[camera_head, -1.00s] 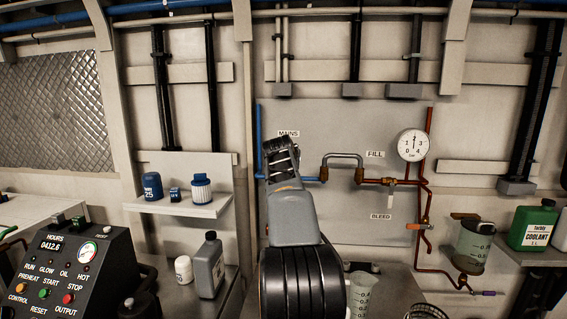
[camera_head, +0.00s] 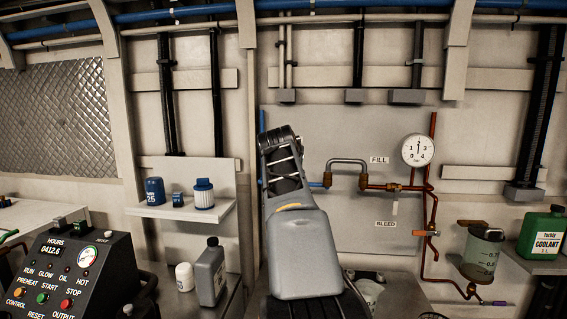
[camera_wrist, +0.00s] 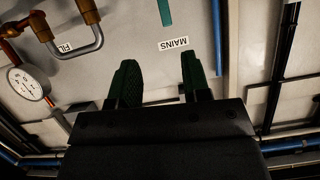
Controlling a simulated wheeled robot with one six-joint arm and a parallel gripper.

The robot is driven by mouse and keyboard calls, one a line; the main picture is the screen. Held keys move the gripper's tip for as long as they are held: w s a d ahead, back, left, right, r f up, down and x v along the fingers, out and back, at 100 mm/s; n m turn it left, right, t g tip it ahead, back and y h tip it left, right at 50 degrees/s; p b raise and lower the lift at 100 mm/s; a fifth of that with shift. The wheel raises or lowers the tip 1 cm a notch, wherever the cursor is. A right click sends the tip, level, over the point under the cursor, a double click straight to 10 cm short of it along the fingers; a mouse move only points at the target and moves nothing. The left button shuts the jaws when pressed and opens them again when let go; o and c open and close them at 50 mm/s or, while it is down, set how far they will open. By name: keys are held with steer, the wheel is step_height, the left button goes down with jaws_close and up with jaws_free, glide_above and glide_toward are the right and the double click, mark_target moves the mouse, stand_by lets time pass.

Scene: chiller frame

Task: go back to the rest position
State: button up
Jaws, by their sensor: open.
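My gripper shows in the wrist view (camera_wrist: 160,85) with its two dark green fingers apart and nothing between them. Beyond the fingers is the grey wall panel with the MAINS label (camera_wrist: 173,44). In the head view my arm rises in the middle, in front of the panel (camera_head: 350,135), and hides the MAINS label and part of the blue pipe. The gripper's fingertips cannot be made out in the head view.
A shelf (camera_head: 180,211) with blue filters stands left of my arm. Below it are a grey bottle (camera_head: 210,272) and a white container (camera_head: 185,277). A gauge (camera_head: 418,149), copper pipes, a clear reservoir (camera_head: 481,253) and a green coolant jug (camera_head: 541,235) are on the right. A control box (camera_head: 78,270) stands front left.

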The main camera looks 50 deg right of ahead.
stand_by(0.3)
steer(key=s+a+f+n+g+y, duration=0.1)
steer(key=a+f+n+y, duration=0.15)
steer(key=a+f, duration=0.45)
steer(key=a+f+n+g+y, duration=0.1)
steer(key=a+f+n+y, duration=0.15)
steer(key=f, duration=0.85)
steer(key=s+a+f+n+g+y, duration=0.1)
steer(key=s+a+f, duration=0.3)
steer(key=a, duration=0.4)
steer(key=s+a+f+n+y+p, duration=0.1)
steer(key=s+a+f+n+y, duration=0.1)
steer(key=a, duration=0.7)
steer(key=s+a+f+n+g+y+p, duration=0.1)
steer(key=s+a+f+n+y, duration=0.1)
steer(key=s+a+f, duration=0.4)
step_height(320, 180, down, 2)
steer(key=a+n, duration=0.1)
steer(key=a, duration=0.1)
steer(key=shift+s+a+g+y, duration=0.2)
steer(key=shift+a+g+y, duration=0.1)
steer(key=shift+a, duration=0.05)
steer(key=shift+f, duration=0.1)
